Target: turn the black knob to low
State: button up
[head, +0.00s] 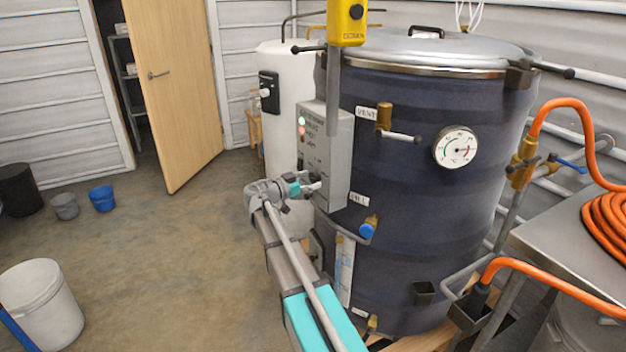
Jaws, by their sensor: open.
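A grey control box (338,160) is fixed to the front of a large dark blue vessel. Its narrow labelled face, seen at a steep angle, carries a green lamp (301,121) and a red lamp. A small dark spot low on that face (300,164) may be the black knob; its setting cannot be read. My gripper (312,187) is open in front of the lower part of this face, close to it. Whether it touches anything there cannot be told, and part of the face is hidden.
The dark blue vessel (415,240) bears a dial gauge (456,147), valves and pipes. A yellow box (347,22) hangs above the control box. A white tank (285,60) stands behind. Orange hose (548,288) runs at right. The floor at left is mostly clear, with buckets.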

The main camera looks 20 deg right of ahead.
jog(key=shift+d, duration=0.3)
jog(key=c, duration=1.1)
jog(key=shift+d, duration=0.15)
jog(key=shift+c, duration=0.2)
